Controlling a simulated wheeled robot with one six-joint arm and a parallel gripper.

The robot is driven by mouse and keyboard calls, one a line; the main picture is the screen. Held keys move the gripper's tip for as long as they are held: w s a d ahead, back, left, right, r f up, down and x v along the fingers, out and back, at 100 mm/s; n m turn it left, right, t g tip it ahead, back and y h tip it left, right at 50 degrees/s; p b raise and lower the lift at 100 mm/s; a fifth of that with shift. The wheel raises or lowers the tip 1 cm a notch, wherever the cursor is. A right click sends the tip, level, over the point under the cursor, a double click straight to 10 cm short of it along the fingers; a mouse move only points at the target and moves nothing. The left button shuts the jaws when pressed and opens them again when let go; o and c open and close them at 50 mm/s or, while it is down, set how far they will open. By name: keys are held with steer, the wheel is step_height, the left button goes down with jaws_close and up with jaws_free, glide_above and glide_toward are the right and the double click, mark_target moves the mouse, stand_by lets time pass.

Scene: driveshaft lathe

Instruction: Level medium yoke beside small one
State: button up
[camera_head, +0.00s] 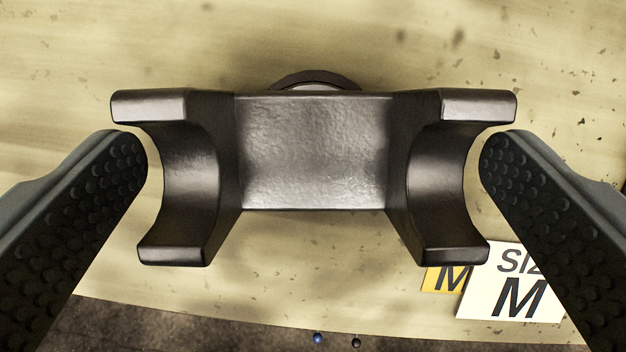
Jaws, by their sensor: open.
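The yoke (315,152) is a dark metal piece with two forked ends, seen from above in the middle of the view. A round rim of it or of something under it shows behind its far edge. My gripper (314,162) is open, with one black studded finger on each side of the yoke. The fingertips are beside the curved hollows of the two forks, with a narrow gap showing on each side. A white card (508,283) reading "SIZ" and "M" lies at the lower right, partly hidden by my right finger. No second yoke shows.
A yellow card (446,278) with an M lies partly under the white card. The pale speckled tabletop (150,50) is clear behind the yoke. Its front edge runs along the bottom, with dark floor beyond. A blue knob (318,338) and a black knob (356,342) show there.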

mark_target(312, 146)
steer(key=shift+x, duration=1.35)
steer(key=shift+s+r, duration=0.1)
steer(key=c, duration=2)
